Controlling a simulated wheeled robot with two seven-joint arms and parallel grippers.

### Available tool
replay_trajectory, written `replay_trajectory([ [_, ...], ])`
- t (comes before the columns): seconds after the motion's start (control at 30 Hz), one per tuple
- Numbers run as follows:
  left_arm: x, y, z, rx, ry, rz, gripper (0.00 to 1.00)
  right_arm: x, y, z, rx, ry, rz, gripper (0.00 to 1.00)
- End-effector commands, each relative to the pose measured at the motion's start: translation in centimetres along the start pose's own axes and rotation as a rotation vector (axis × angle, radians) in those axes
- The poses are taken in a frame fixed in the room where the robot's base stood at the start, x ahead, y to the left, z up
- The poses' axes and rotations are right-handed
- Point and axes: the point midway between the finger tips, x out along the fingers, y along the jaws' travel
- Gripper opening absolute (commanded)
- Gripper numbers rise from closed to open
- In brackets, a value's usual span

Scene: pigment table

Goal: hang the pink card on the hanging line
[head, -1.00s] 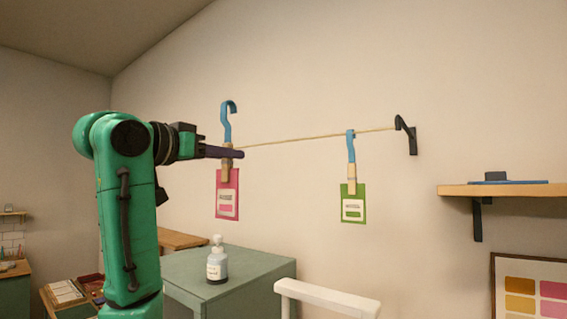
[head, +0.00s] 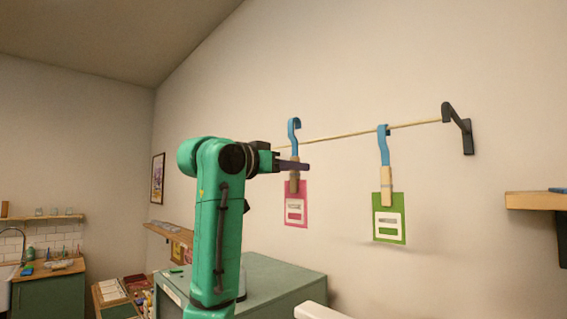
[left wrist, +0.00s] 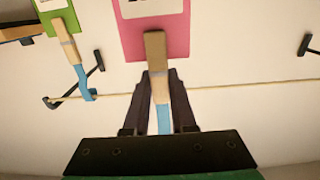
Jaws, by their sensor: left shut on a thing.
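The pink card (head: 296,208) hangs from a wooden clothespin with a blue hook (head: 294,130) at its top. My left gripper (head: 296,165) is shut on the clothespin, holding the card upright. In the left wrist view the pink card (left wrist: 155,30) and clothespin (left wrist: 155,55) lie between the fingers. The hanging line (head: 340,136) runs to a dark bracket. The pink card's hook rises above the line in the head view, but I cannot tell whether it is over it or in front. My right gripper is not in view.
A green card (head: 389,225) hangs on the line to the right by its own blue hook. A dark bracket (head: 459,128) holds the line's right end. A green cabinet (head: 280,285) stands below. A wooden shelf (head: 535,201) is at the right.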

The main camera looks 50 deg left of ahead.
Motion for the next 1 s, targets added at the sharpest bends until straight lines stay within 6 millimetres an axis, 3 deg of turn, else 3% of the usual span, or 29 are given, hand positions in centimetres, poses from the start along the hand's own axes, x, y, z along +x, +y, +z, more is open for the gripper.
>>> replay_trajectory([
  [0.17, 1.8, 0.0, -0.2, -0.001, 0.0, 0.0, 0.0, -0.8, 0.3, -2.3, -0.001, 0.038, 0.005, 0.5],
  [0.5, 5.2, 0.0, -0.3, 0.0, -0.001, 0.0, 0.0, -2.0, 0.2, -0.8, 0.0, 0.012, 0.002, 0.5],
  [1.0, 10.1, 0.0, -0.3, 0.0, 0.0, 0.0, 0.0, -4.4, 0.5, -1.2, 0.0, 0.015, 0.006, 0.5],
])
